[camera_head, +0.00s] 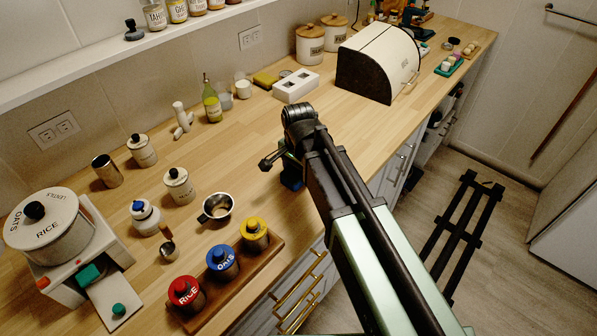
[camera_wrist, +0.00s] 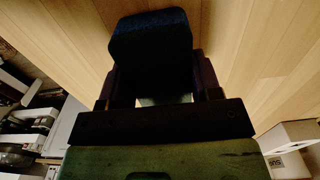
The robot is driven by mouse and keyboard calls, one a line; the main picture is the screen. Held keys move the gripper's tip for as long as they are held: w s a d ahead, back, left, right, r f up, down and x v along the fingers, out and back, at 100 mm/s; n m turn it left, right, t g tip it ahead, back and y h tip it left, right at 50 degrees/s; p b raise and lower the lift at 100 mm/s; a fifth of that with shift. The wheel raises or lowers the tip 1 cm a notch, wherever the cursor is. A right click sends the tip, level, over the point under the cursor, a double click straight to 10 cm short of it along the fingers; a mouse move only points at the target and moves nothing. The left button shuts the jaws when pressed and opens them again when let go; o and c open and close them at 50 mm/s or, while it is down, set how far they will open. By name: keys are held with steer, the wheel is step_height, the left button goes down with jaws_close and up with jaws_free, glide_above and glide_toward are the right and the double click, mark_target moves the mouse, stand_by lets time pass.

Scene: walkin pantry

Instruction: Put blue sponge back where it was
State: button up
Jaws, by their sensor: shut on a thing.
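The blue sponge (camera_wrist: 152,45) is a dark blue block between the jaws of my gripper (camera_wrist: 160,82) in the wrist view. In the head view, a bit of the blue sponge (camera_head: 291,180) shows below my gripper (camera_head: 288,163), near the front edge of the wooden counter (camera_head: 255,130). My gripper is shut on the sponge, and the arm hides part of both. I cannot tell whether the sponge touches the counter.
A white block with holes (camera_head: 296,86) stands behind, with a yellow sponge (camera_head: 265,79) left of it. A bread box (camera_head: 380,60) is at the back right. A metal cup (camera_head: 216,208) and colored-lid jars (camera_head: 222,262) stand front left. Bare counter lies around my gripper.

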steer(key=o, duration=0.8)
steer(key=shift+f, duration=0.1)
steer(key=shift+o, duration=0.2)
step_height(320, 180, up, 12)
steer(key=p, duration=1.2)
steer(key=shift+r, duration=0.2)
steer(key=s+d+n, duration=0.4)
steer(key=s+d, duration=0.1)
steer(key=d, duration=0.3)
steer(key=s+d+n, duration=0.4)
steer(key=s+d, duration=0.2)
steer(key=d, duration=0.2)
steer(key=shift+d, duration=0.2)
steer(key=shift+f+b, duration=0.3)
steer(key=shift+f, duration=0.25)
